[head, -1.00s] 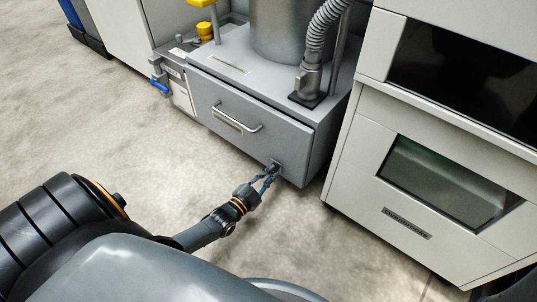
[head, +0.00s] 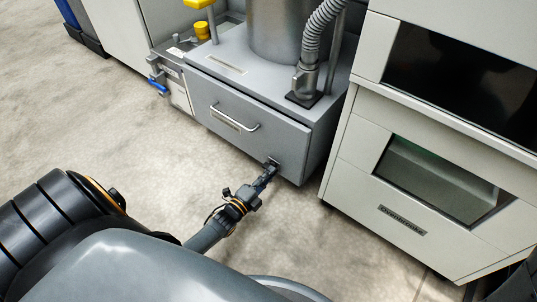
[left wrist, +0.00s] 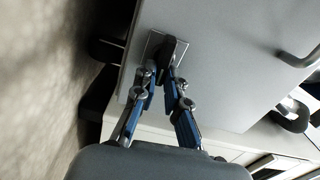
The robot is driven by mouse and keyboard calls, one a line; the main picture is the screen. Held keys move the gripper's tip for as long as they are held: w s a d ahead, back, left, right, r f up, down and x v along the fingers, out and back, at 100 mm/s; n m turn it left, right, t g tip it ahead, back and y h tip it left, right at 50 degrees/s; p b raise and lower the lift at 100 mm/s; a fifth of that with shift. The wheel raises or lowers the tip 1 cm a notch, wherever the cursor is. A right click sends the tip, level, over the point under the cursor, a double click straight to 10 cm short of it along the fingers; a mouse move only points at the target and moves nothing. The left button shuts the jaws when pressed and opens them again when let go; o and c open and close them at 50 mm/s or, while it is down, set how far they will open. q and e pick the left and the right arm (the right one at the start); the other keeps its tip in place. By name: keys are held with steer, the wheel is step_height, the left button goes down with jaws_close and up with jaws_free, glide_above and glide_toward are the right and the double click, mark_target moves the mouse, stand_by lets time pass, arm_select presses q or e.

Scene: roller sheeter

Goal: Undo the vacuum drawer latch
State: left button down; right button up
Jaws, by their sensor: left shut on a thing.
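The grey vacuum drawer (head: 240,122) is shut in its cabinet, with a bar handle (head: 236,119) across its front. The drawer latch (head: 272,163) is a dark knob on a small plate at the lower right of the front. It also shows in the left wrist view (left wrist: 172,48). My left gripper (head: 266,173) reaches it from the front, and in the left wrist view its two blue-grey fingers (left wrist: 168,68) are shut on the dark knob. The fingertips partly hide the knob. My right gripper is in neither view.
A cream machine with dark windows (head: 420,190) stands close to the right of the drawer cabinet. A metal cylinder (head: 280,30) and a ribbed hose (head: 325,25) sit on the cabinet top. The floor (head: 100,110) in front is clear.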

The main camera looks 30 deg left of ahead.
arm_select(q)
steer(key=shift+f+m, duration=0.15)
steer(key=shift+m, duration=0.35)
steer(key=c, duration=1.4)
jaws_free()
step_height(320, 180, up, 10)
steer(key=shift+r, duration=0.1)
